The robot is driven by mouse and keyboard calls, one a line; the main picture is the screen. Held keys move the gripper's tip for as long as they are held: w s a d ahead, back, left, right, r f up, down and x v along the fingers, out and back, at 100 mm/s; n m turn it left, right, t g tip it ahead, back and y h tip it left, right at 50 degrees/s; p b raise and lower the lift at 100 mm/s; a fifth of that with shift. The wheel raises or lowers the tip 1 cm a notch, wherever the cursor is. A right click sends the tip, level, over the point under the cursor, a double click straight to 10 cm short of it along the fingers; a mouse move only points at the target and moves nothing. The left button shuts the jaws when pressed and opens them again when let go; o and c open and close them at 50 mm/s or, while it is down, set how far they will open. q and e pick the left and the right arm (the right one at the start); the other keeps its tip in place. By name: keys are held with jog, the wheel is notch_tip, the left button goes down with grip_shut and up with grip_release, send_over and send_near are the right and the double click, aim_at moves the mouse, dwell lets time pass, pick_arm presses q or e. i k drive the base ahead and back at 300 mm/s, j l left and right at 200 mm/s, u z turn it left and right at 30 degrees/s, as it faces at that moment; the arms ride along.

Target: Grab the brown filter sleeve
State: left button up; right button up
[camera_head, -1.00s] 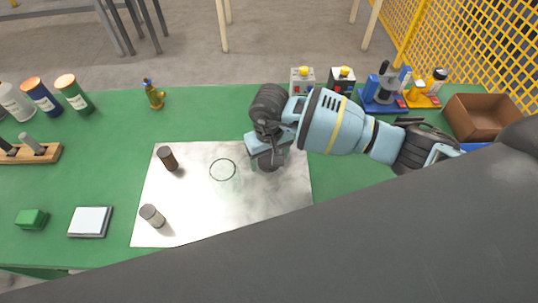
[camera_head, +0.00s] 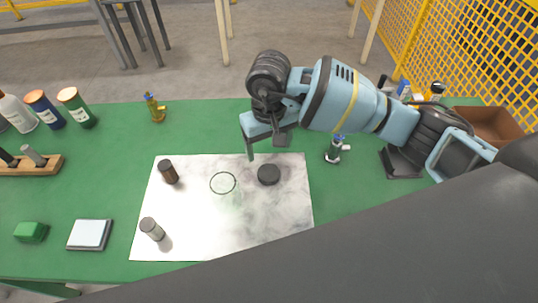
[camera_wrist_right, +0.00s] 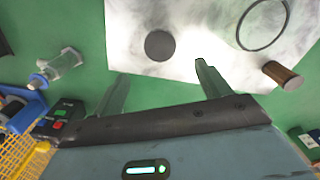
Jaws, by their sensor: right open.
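The brown filter sleeve (camera_head: 168,172), a small dark brown cylinder, stands at the upper left of the pale mat (camera_head: 205,240). In the right wrist view the sleeve (camera_wrist_right: 282,75) is at the right, beyond the right-hand finger. My right gripper (camera_head: 266,147) is over the mat's upper right edge, open and apart from the sleeve. In the right wrist view its two fingers (camera_wrist_right: 162,85) are spread with nothing between them. My left gripper is not in view.
A wooden rack (camera_head: 35,164) is at left, a brown bin (camera_head: 487,123) at right.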

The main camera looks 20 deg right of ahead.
aim_at(165, 166)
jog(key=k, duration=1)
